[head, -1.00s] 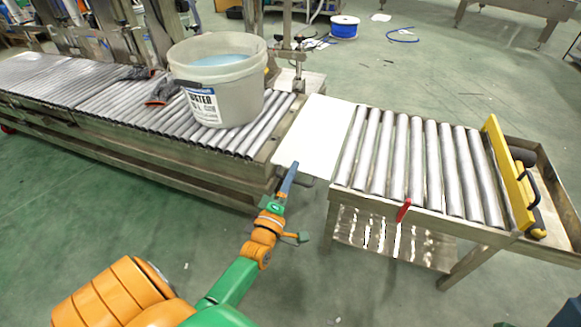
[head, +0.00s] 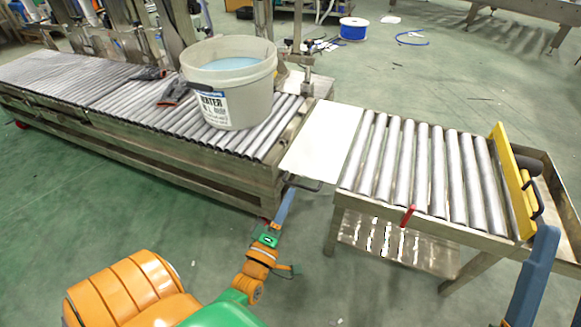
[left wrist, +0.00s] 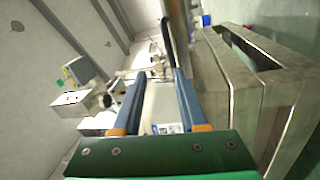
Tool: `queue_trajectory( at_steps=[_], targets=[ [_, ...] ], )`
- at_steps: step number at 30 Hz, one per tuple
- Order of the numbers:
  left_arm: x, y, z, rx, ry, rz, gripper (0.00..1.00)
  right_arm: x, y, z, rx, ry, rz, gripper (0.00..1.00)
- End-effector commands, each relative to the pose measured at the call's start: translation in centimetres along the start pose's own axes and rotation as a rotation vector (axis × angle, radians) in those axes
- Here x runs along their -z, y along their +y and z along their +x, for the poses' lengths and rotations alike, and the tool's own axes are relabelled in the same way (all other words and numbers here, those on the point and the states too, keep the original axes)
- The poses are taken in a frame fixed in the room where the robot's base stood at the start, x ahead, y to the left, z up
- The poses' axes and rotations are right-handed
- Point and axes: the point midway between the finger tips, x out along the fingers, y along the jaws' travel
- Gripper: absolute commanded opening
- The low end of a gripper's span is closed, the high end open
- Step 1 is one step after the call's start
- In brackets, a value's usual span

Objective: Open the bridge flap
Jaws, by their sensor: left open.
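The bridge flap (head: 322,140) is a flat white plate lying level across the gap between the long roller conveyor and the short roller table. A thin dark handle (head: 304,187) sticks out below its near edge. My left gripper (head: 289,184) is just below that near edge, close to the handle. In the left wrist view its blue fingers (left wrist: 157,76) are spread, with a dark bar beyond their tips; I cannot tell whether it lies between them. My right gripper (head: 545,238) shows as a blue finger at the right, near the short table's corner; its opening is unclear.
A bucket of pale blue liquid (head: 232,100) stands on the long conveyor (head: 70,85), with dark gloves (head: 177,92) beside it. The short roller table (head: 385,196) has a red lever (head: 407,215) and a yellow end bar (head: 513,180) with a black handle.

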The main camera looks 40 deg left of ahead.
Motion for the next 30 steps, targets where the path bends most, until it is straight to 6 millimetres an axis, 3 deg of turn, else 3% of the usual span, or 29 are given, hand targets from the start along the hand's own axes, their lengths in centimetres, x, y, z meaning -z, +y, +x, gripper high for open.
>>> queue_trajectory(
  at_steps=[15, 29, 30],
  targets=[
    [-0.2, 0.0, -4.9, 0.002, 0.0, 0.0, 0.42, 0.3, 0.0, 0.3, 0.0, 0.001, 0.0, 0.5],
    [-0.2, 0.0, -5.2, 0.001, 0.0, 0.001, 0.42, 0.4, 0.0, 0.4, 0.0, 0.001, 0.0, 0.5],
    [-0.2, 0.0, -5.2, 0.001, 0.0, 0.0, 0.37, 0.4, 0.0, 0.4, 0.0, 0.001, 0.0, 0.5]
  ],
)
